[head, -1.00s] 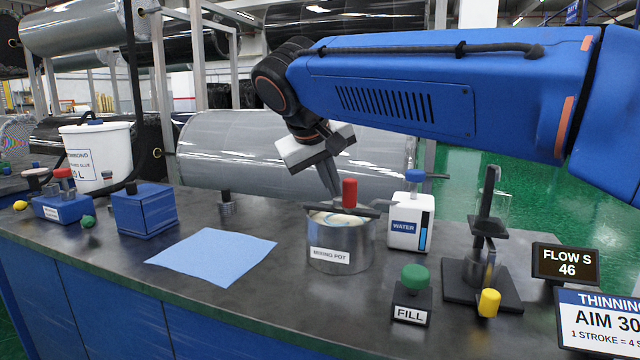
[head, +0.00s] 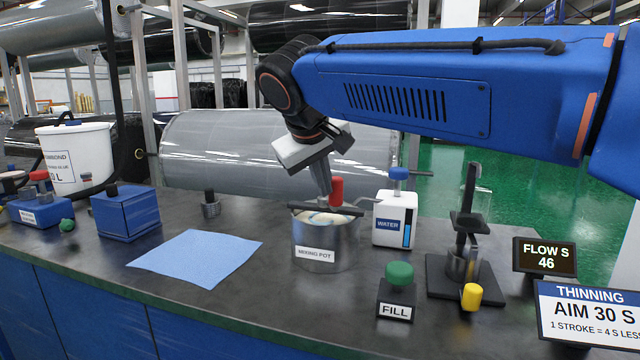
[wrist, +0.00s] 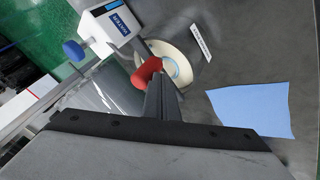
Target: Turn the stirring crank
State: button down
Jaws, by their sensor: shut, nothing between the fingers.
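The mixing pot (head: 326,247) is a metal pot with a white label, standing on the dark bench. A dark crossbar (head: 311,207) spans its top, and the crank's red upright handle (head: 337,188) rises above it. Pale contents show inside; the wrist view shows them as a cream round (wrist: 180,64). My gripper (head: 325,192) points down over the pot, its fingers together and empty, just left of the red handle. In the wrist view the fingertips (wrist: 160,80) overlap the lower edge of the red handle (wrist: 146,72); I cannot tell if they touch it.
A white water container (head: 394,218) stands close right of the pot. A green FILL button (head: 398,274) and a black stand (head: 464,245) are farther right. A blue cloth (head: 196,258) lies left. Signs read FLOW S 46 (head: 544,256) and AIM 30 S (head: 590,312).

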jog(key=d+n+y, duration=0.2)
jog(key=n, duration=0.1)
jog(key=shift+w+d, duration=0.1)
jog(key=shift+d, duration=0.2)
jog(key=w+d+n+y, duration=0.1)
jog(key=d+n, duration=0.1)
jog(key=w+d+n+g+y, duration=0.1)
jog(key=w+d+n+y, duration=0.1)
jog(key=n, duration=0.1)
jog(key=w+d+n+y, duration=0.1)
jog(key=w+d+n, duration=0.1)
jog(key=n, duration=0.1)
jog(key=shift+w+g+y, duration=0.2)
jog(key=shift+g+y, duration=0.1)
jog(key=w+a+n+g+y, duration=0.1)
jog(key=w+n+g+y, duration=0.2)
jog(key=w+n+g, duration=0.55)
jog(key=w+a+n, duration=0.2)
jog(key=a+n, duration=0.2)
jog(key=a, duration=0.4)
jog(key=shift+w+a+t+h, duration=0.3)
jog(key=shift+w+t, duration=0.1)
jog(key=shift+t, duration=0.05)
dwell(0.7)
